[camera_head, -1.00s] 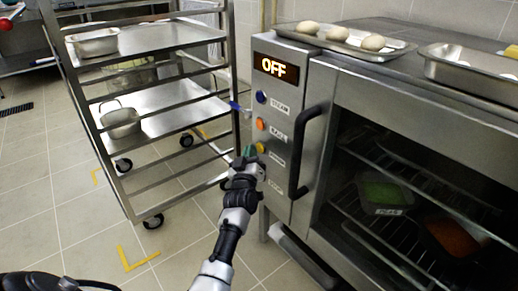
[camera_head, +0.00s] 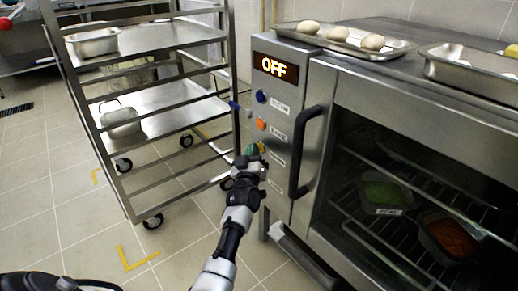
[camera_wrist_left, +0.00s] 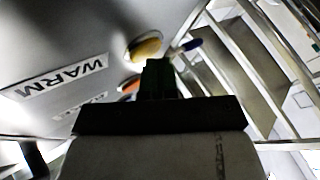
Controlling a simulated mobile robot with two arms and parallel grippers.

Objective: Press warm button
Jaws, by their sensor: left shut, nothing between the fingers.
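The oven's control panel (camera_head: 285,160) carries a blue button (camera_head: 261,96), an orange button (camera_head: 261,124) and a lower yellow button (camera_head: 262,147). In the left wrist view the yellow button (camera_wrist_left: 146,48) is nearest the WARM label (camera_wrist_left: 58,76), and the orange button (camera_wrist_left: 130,86) is partly hidden behind my fingers. My left gripper (camera_head: 252,150) is shut and empty, its green fingertips beside the yellow button and partly covering it. The wrist view shows the fingertips (camera_wrist_left: 158,78) close by; I cannot tell whether they touch it. My right gripper is not in view.
A dark oven door handle (camera_head: 304,150) stands out just right of the buttons. A metal rack (camera_head: 165,95) with pans stands to the left. Trays (camera_head: 345,42) sit on the oven top. Floor between rack and oven is clear.

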